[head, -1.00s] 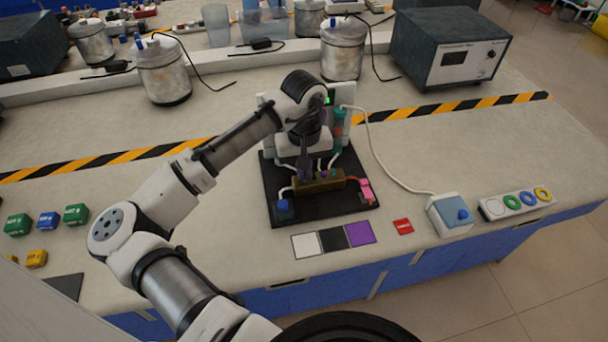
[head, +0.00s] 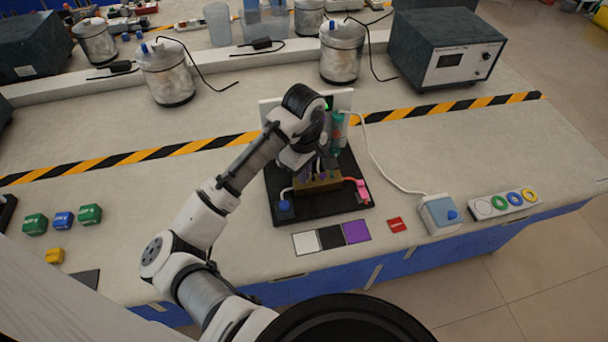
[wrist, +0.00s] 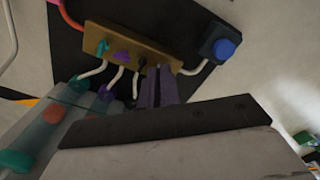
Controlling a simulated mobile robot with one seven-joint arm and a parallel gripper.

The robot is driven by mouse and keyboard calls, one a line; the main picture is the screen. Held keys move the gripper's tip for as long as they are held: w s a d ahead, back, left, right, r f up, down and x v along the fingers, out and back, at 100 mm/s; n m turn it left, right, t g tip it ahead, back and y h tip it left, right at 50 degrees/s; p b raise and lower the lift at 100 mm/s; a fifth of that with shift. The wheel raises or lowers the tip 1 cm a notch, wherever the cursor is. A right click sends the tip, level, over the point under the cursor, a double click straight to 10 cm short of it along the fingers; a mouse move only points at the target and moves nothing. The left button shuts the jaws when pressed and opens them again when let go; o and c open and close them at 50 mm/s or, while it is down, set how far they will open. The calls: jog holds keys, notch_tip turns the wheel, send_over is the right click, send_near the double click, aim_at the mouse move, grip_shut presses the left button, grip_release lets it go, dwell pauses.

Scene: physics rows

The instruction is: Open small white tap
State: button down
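A brass-coloured valve block (head: 318,184) stands on a black base plate (head: 290,212), and it also shows in the wrist view (wrist: 165,48). In the wrist view it carries a teal tap (wrist: 103,47), a purple tap (wrist: 123,55) and a black tap (wrist: 142,63), with white tubes on its near side. I cannot make out a small white tap; it may be hidden by my fingers. My gripper (wrist: 159,86) has its two dark fingers close together, tips at the block's near edge, right of the black tap. I cannot tell whether they hold anything.
A blue knob (head: 285,207) and a pink fitting (head: 362,190) flank the block. Clear tubes with teal and orange parts (wrist: 42,130) stand close to my gripper. A white cable runs to a blue-and-white box (head: 438,214). Colour squares (head: 331,237) lie in front.

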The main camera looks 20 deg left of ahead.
jog(key=shift+d+r+n+p, duration=0.1)
jog(key=shift+r+n+p, duration=0.2)
jog(key=shift+n+p, duration=0.35)
jog(key=shift+f+n, duration=0.15)
jog(key=shift+n, duration=0.6)
jog(key=shift+f+n, duration=0.15)
jog(key=shift+n, duration=1.65)
jog(key=n, duration=0.3)
jog(key=shift+n, duration=0.4)
jog(key=c, duration=1.9)
grip_release()
jog(key=shift+c, duration=0.2)
jog(key=shift+r, duration=3.55)
